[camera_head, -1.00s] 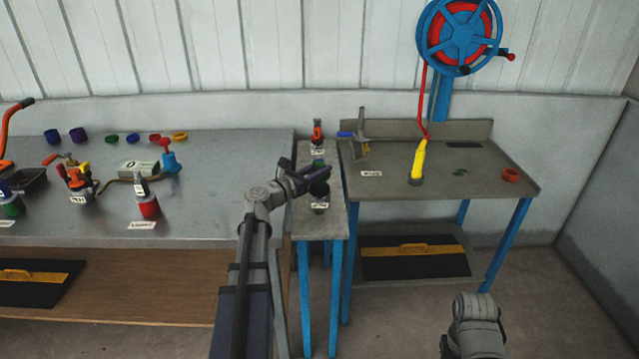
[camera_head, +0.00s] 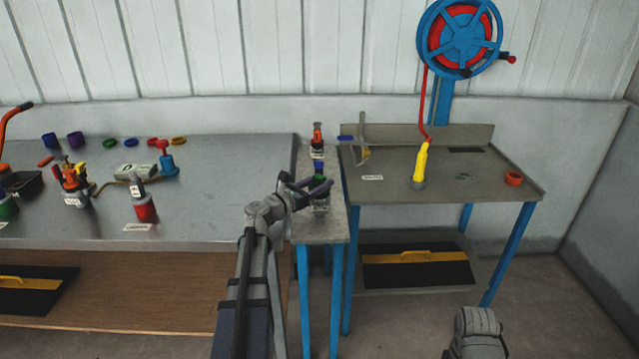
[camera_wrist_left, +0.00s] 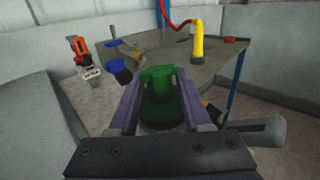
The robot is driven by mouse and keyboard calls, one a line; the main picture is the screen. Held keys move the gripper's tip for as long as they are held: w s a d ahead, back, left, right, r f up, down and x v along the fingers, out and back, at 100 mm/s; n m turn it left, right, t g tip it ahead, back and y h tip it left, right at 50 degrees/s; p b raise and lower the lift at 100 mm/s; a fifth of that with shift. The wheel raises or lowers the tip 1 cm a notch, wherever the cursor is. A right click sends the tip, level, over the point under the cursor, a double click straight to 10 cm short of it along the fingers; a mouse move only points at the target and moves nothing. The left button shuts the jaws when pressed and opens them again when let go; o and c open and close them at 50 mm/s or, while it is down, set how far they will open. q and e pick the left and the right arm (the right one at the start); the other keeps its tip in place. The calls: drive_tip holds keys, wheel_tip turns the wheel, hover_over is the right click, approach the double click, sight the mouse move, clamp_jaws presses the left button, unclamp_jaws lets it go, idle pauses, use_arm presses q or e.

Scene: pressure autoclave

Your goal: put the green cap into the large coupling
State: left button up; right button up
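My left gripper (camera_head: 318,186) is over the narrow grey table between the two larger tables. In the left wrist view, the green cap (camera_wrist_left: 162,92) stands between the two purple-grey fingers (camera_wrist_left: 161,100). The fingers lie against its sides, with no clear gap, so the gripper looks shut on it. A grey round part shows just under the cap. I cannot tell whether it is the large coupling or whether the cap touches it. In the head view the gripper hides most of the cap. My right gripper is out of view.
An orange and black tool (camera_head: 317,138) stands at the back of the narrow table, also in the left wrist view (camera_wrist_left: 78,50). A blue part (camera_wrist_left: 120,70) is close beyond the fingers. The right table holds a yellow nozzle (camera_head: 420,163), an upright metal valve and an orange ring (camera_head: 514,178).

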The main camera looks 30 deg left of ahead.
use_arm(q)
drive_tip(key=shift+o, duration=0.7)
drive_tip(key=shift+r, duration=0.2)
drive_tip(key=shift+s+r+p, duration=0.15)
drive_tip(key=shift+s+p, duration=0.1)
drive_tip(key=shift+p, duration=0.1)
drive_tip(key=v, duration=1.1)
drive_tip(key=shift+s+a, duration=0.2)
drive_tip(key=shift+s, duration=0.05)
